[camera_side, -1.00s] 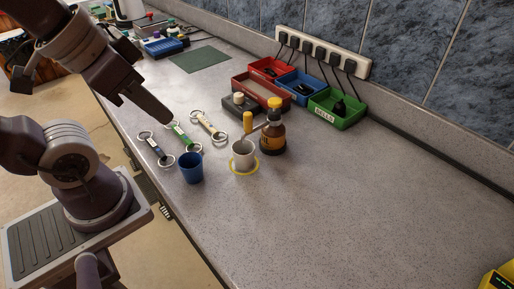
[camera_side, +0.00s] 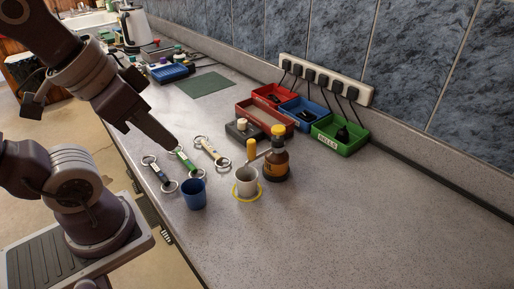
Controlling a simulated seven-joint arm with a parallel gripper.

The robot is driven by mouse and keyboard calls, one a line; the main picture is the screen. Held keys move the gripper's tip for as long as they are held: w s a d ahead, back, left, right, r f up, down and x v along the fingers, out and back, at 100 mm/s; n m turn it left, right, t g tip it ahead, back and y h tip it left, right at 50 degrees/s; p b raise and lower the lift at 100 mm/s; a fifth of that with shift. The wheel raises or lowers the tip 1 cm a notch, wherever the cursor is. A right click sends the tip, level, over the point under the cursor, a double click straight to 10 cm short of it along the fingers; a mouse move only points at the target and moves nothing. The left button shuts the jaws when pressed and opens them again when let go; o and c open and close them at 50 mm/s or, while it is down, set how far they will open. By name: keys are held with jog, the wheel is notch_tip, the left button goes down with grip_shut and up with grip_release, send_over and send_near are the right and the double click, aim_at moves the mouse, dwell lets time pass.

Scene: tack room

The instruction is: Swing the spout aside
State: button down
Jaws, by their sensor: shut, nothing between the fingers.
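An amber pump bottle (camera_side: 276,165) with a dark base and a yellow top stands at mid-counter. Its pale spout (camera_side: 262,155) points left, over or close to the rim of a white mug (camera_side: 246,182). A yellow upright knob (camera_side: 252,149) shows just behind the mug, at the spout's outer end; I cannot tell whether it is joined to it. The mug stands in a yellow ring (camera_side: 236,195) on the counter.
A blue cup (camera_side: 194,194) stands left of the mug. A dark block (camera_side: 242,130), red bins (camera_side: 264,117), a blue bin (camera_side: 304,115) and a green bin (camera_side: 341,135) stand behind the bottle. The right counter (camera_side: 400,220) is clear.

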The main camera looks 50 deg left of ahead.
dwell(0.3)
jog(key=c, duration=1.9)
grip_release()
jog(key=o, duration=0.6)
jog(key=shift+g, duration=0.9)
jog(key=w, duration=0.1)
jog(key=w+r, duration=0.1)
jog(key=w, duration=0.3)
jog(key=shift+d+r, duration=0.25)
jog(key=shift+r, duration=0.05)
jog(key=shift+c, duration=0.2)
jog(key=g, duration=0.4)
send_over(251, 141)
notch_tip(251, 141, down, 4)
jog(key=shift+r, duration=0.1)
notch_tip(251, 141, down, 6)
jog(key=shift+r, duration=0.15)
jog(key=shift+f, duration=0.4)
